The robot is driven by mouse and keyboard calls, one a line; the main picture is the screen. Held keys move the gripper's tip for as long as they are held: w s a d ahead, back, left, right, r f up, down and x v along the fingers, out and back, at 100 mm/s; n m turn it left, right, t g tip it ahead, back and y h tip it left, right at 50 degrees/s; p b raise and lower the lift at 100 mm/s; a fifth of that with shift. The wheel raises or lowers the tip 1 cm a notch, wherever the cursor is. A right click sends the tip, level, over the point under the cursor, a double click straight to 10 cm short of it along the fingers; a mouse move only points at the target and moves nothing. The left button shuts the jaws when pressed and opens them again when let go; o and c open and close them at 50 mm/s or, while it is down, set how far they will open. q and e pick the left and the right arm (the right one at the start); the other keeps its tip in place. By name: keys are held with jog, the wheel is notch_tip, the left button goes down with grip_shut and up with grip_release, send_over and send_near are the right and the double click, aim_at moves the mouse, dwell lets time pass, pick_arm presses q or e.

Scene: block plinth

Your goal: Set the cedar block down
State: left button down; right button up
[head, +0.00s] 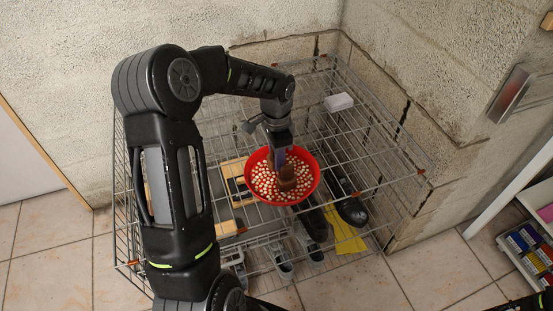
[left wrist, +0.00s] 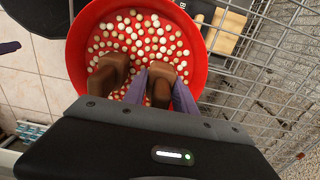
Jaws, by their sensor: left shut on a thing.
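My left gripper (head: 283,163) reaches down from above into a red bowl (head: 250,160). Its purple fingers also show in the left wrist view (left wrist: 160,92). They are shut on a brown, wood-coloured thing (left wrist: 160,82), which I take for the cedar block. It also shows in the head view (head: 287,174). A second brown piece (left wrist: 110,72) shows beside the left finger; I cannot tell whether the two are joined. The held thing is over or in the red bowl (left wrist: 78,55); I cannot tell if it touches the bottom. My right gripper is not in view.
Many small white pieces or dots cover the bowl's inside. A wire rack (head: 340,120) surrounds it. A white box (head: 338,102) lies at the back, dark shoes (head: 350,210) and a yellow sheet (head: 345,236) to the front right, a pale wood piece (head: 226,228) to the front left.

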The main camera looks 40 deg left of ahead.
pick_arm(q)
jog(key=shift+f, duration=0.6)
jog(key=shift+f, duration=0.1)
jog(key=c, duration=1)
grip_release()
notch_tip(320, 180, up, 12)
jog(key=shift+r+p, duration=0.1)
jog(key=shift+p, duration=0.2)
